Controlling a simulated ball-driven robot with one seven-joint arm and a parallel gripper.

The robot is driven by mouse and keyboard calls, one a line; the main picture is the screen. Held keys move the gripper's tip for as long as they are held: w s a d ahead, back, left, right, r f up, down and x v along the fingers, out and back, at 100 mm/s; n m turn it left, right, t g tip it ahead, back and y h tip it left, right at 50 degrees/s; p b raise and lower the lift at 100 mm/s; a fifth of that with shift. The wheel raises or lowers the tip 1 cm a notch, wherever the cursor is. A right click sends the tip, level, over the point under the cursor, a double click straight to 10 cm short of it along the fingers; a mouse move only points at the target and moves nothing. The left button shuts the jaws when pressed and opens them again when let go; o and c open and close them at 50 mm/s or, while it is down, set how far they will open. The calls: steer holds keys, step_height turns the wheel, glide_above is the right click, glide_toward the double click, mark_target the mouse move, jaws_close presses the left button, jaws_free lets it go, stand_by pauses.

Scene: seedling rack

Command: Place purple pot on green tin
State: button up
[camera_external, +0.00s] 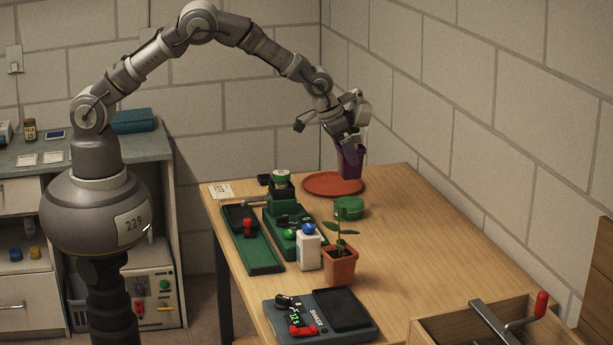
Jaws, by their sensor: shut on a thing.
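The purple pot (350,162) is upright, with its rim up at my gripper (352,141). My gripper points down and is shut on the pot near its rim. In the picture the pot overlaps the right part of the red-brown round plate (322,186); I cannot tell how high its base is above the table. The green tin (349,208) is a low round tin on the table, nearer the camera than the plate and just below the pot in the picture. The tin's top looks bare.
A terracotta pot with a seedling (340,267) stands in front of the tin. A white bottle with a blue cap (308,250) and green devices (288,232) stand to the left. A dark scale (320,318) and wooden crate (425,330) are at the front. The table's right side is clear.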

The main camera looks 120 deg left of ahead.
steer(key=shift+f+b, duration=0.8)
steer(key=shift+f, duration=2.8)
steer(key=o, duration=1.1)
steer(key=shift+o, duration=0.2)
steer(key=p+v, duration=0.3)
steer(key=v, duration=0.9)
step_height(320, 180, up, 10)
steer(key=m+t, duration=0.1)
steer(key=t, duration=0.1)
glide_above(346, 177)
steer(key=d, duration=0.5)
steer(key=w+d+r+m+t, duration=0.1)
steer(key=d+r+t, duration=0.1)
steer(key=d+r, duration=0.45)
steer(key=w+d+r+m+t, duration=0.15)
steer(key=d+r, duration=0.25)
steer(key=r, duration=0.6)
steer(key=s+d+r+m+t+h, duration=0.1)
steer(key=s+d+r, duration=0.4)
steer(key=r, duration=0.5)
steer(key=s+d+r+m+t+h, duration=0.1)
steer(key=s+d+r+m+t, duration=0.1)
steer(key=s+d+r, duration=0.4)
steer(key=s+d+r+m+t+h, duration=0.1)
steer(key=s+d+r+m+t, duration=0.1)
steer(key=s+d+r, duration=0.3)
steer(key=d+r+t, duration=0.1)
steer(key=d+r, duration=0.3)
steer(key=r, duration=0.6)
steer(key=shift+s+t, duration=0.35)
